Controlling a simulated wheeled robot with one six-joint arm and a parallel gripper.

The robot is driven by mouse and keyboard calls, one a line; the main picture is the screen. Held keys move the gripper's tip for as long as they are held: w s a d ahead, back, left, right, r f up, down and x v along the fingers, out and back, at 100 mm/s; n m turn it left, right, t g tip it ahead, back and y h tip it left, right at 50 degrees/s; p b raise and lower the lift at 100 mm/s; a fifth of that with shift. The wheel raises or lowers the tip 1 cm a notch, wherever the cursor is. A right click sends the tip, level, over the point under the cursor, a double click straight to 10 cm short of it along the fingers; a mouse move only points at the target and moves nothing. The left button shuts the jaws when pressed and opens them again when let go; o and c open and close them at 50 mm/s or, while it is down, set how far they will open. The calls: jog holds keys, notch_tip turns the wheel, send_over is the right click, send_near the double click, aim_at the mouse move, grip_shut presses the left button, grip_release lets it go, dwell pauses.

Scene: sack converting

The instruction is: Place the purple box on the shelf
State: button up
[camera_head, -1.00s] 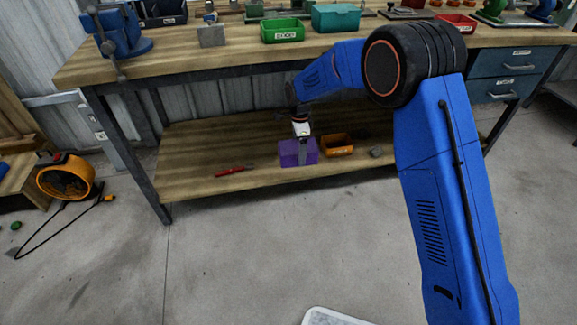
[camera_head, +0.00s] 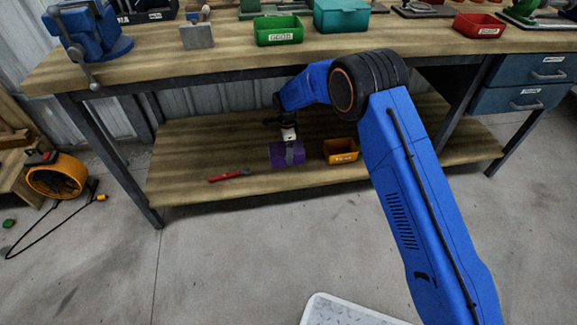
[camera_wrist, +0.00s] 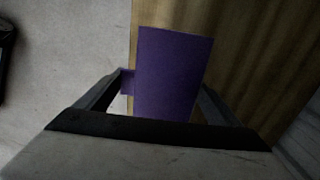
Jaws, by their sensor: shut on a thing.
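The purple box (camera_head: 278,155) is at the lower wooden shelf (camera_head: 200,190) of the workbench, near its front edge. My gripper (camera_head: 289,150) reaches down onto the box and is shut on it. In the wrist view the purple box (camera_wrist: 172,75) lies between the two fingers of my gripper (camera_wrist: 165,100), with the wood shelf (camera_wrist: 235,50) behind it. I cannot tell whether the underside of the box touches the shelf. My arm hides part of the shelf's right side.
An orange bin (camera_head: 341,151) stands just right of the box on the shelf. A red tool (camera_head: 230,175) lies to its left. The benchtop (camera_head: 230,55) overhangs the shelf. A bench leg (camera_head: 110,160) stands at the left. An orange fan (camera_head: 57,177) is on the left.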

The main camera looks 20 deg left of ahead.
notch_tip(320, 180, down, 9)
jog(key=shift+f, duration=0.1)
dwell(0.4)
jog(key=shift+f, duration=0.1)
jog(key=o, duration=1.1)
notch_tip(320, 180, up, 8)
jog(key=shift+f, duration=0.15)
jog(key=shift+s, duration=0.1)
